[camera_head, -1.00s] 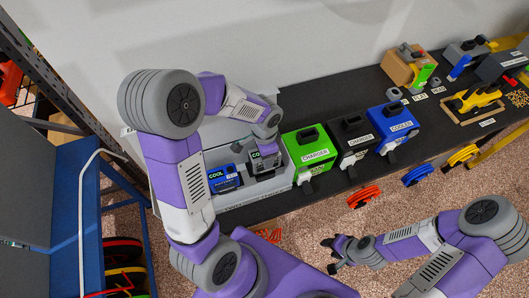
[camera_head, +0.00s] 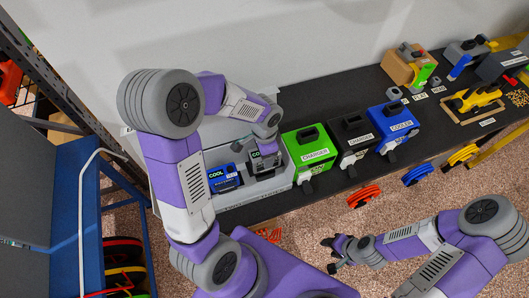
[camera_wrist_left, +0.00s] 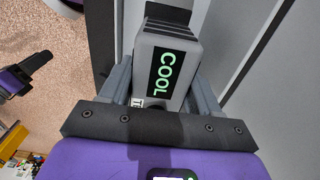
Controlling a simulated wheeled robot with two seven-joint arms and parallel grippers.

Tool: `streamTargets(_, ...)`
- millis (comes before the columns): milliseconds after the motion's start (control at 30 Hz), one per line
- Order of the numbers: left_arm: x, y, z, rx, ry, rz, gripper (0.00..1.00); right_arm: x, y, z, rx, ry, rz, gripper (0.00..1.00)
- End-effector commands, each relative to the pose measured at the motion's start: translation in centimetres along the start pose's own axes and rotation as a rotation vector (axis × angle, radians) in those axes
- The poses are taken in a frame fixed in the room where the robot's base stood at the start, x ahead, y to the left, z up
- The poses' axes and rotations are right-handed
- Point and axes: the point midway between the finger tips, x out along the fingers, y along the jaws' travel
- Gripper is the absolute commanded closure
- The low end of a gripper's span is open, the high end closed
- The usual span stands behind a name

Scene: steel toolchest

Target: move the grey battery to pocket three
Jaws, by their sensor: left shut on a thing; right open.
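The grey battery (camera_head: 263,163) has a dark label reading COOL in green letters. My left gripper (camera_head: 266,145) is shut on it from above, at the right part of the grey rack (camera_head: 270,187). In the left wrist view the grey battery (camera_wrist_left: 160,70) sits between the two fingers, with the label facing the camera. Its lower end is hidden in the head view, so I cannot tell if it is seated. A blue battery (camera_head: 225,180), also marked COOL, stands in the rack to its left. The pocket numbers cannot be read. My right gripper (camera_head: 332,256) is open and empty, over the floor.
A green charger (camera_head: 313,150), a black charger (camera_head: 352,140) and a blue cooler (camera_head: 392,125) stand in a row right of the rack on the dark bench (camera_head: 345,92). Coloured rings hang at the bench's front. A blue frame (camera_head: 75,200) stands at the left.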

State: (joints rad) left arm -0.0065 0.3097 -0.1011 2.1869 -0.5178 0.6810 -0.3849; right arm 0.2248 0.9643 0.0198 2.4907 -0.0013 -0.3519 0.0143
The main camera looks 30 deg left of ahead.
Motion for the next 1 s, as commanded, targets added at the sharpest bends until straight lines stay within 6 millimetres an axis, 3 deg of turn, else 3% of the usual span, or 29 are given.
streamTargets(1000,0.9,-0.02,-0.03,0.0,0.001,-0.001,0.93,0.78,0.29,-0.03,0.0,0.0,0.0,0.54)
